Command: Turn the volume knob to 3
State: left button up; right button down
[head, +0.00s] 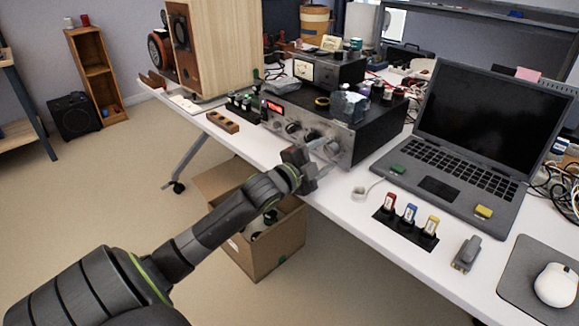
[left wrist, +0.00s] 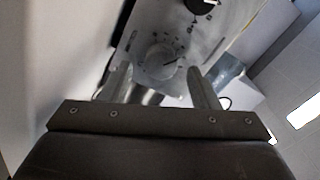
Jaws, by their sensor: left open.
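The amplifier (head: 352,140) is a dark box with a silver front panel on the white table. My left gripper (head: 318,172) is close in front of the right part of this panel. In the left wrist view, a round silver knob (left wrist: 161,60) with a dark pointer line and marks around it lies between and beyond the fingertips. My left gripper (left wrist: 162,80) is open there, and I see no clear contact with the knob. The numbers are too blurred to read. My right gripper is not in view.
A black knob (left wrist: 203,4) sits farther along the panel. The laptop (head: 450,175) and several coloured sticks on a black strip (head: 400,229) are right of the gripper. A cardboard box (head: 275,243) stands below the table edge. A wooden speaker (head: 215,45) stands behind left.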

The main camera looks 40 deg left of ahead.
pick_arm(q)
jog(key=s+a+p, duration=0.1)
jog(key=s+p, duration=0.3)
jog(key=s, duration=1.1)
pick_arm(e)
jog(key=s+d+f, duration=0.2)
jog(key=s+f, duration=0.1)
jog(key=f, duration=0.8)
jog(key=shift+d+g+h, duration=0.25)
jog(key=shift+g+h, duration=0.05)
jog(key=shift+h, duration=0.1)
pick_arm(q)
jog(key=shift+s, duration=0.15)
jog(key=shift+a, duration=0.1)
